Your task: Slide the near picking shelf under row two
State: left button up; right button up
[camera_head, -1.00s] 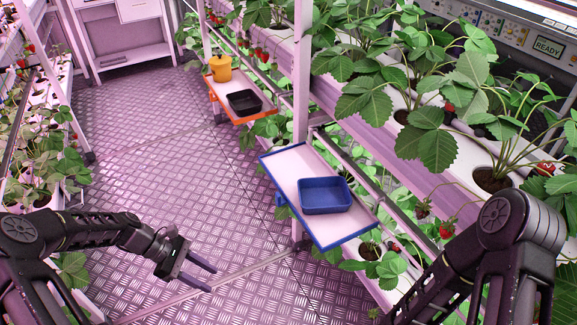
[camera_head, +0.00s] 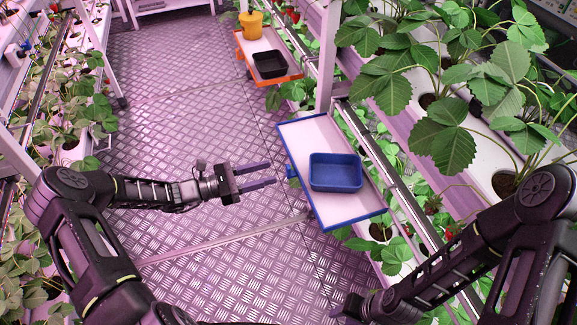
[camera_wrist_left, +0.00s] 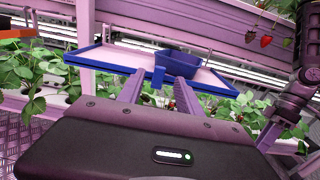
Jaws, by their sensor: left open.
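The near picking shelf (camera_head: 300,128) is a pale tray with a blue rim, sticking out from the right-hand rack over the aisle. A blue bin (camera_head: 336,172) sits on it. A small blue tab (camera_head: 291,171) is on its aisle side. My left gripper (camera_head: 273,175) is open and empty, its fingers pointing at the tab from a short distance. In the left wrist view the tab (camera_wrist_left: 158,75) shows between and beyond the fingertips (camera_wrist_left: 157,88), apart from them. My right gripper (camera_head: 343,309) is at the bottom edge, its fingers too unclear to judge.
Strawberry plants fill the racks on both sides. A white rack post (camera_head: 328,60) stands behind the near shelf. The metal floor of the aisle (camera_head: 165,80) is clear.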

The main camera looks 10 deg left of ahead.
aim_at(286, 168)
pick_arm(q)
jog(key=x, duration=0.7)
jog(key=shift+w+d+b, duration=0.1)
jog(key=shift+d+b, duration=0.1)
jog(key=shift+b, duration=0.15)
grip_shut()
dwell(1.1)
